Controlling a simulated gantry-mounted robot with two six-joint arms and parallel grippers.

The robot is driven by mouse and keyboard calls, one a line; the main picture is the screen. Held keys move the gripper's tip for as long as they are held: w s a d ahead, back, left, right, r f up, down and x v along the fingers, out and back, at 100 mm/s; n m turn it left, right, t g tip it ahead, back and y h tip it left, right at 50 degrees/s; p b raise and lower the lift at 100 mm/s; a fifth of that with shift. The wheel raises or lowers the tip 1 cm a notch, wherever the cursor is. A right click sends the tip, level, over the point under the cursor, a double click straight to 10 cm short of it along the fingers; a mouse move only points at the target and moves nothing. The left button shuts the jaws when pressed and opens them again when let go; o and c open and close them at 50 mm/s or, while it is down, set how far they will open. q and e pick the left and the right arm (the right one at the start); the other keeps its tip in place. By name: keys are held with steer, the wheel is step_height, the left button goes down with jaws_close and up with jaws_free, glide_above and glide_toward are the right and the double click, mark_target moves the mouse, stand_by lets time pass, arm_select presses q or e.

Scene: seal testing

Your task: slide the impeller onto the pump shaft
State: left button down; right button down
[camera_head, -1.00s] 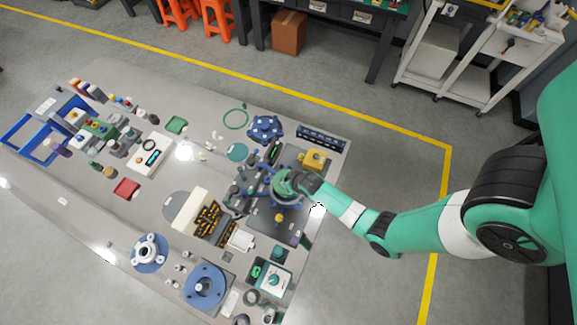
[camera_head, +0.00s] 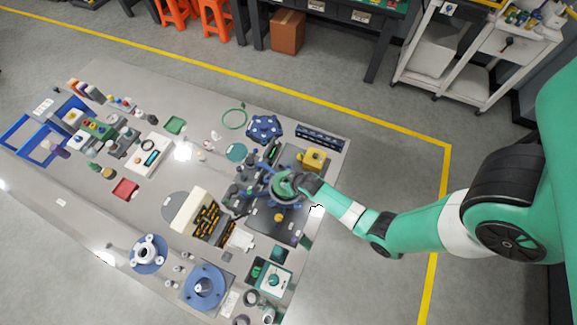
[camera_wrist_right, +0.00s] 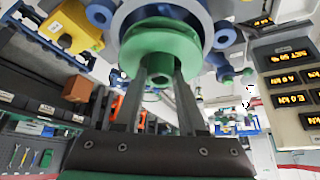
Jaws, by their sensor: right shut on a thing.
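The green impeller (camera_wrist_right: 160,42) is a round disc with a short hub. My right gripper (camera_wrist_right: 161,76) is shut on that hub in the right wrist view. The blue-grey round pump housing (camera_wrist_right: 205,22) rings the disc from behind. In the head view the right gripper (camera_head: 297,186) is over the pump housing (camera_head: 285,203) on the dark base plate, with the green impeller (camera_head: 280,187) at its tip. The pump shaft is hidden behind the impeller, so I cannot tell whether the two touch. My left gripper is not in view.
A yellow block (camera_head: 313,159) stands just beyond the pump. A blue bolted flange (camera_head: 264,127) lies at the back. A cream meter box (camera_head: 192,211) with lit displays stands to the left. Blue flanged parts (camera_head: 205,287) lie toward the front of the grey table (camera_head: 90,215).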

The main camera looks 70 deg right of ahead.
steer(key=shift+f, duration=0.35)
steer(key=shift+c, duration=2)
jaws_free()
step_height(320, 180, up, 5)
steer(key=p, duration=0.4)
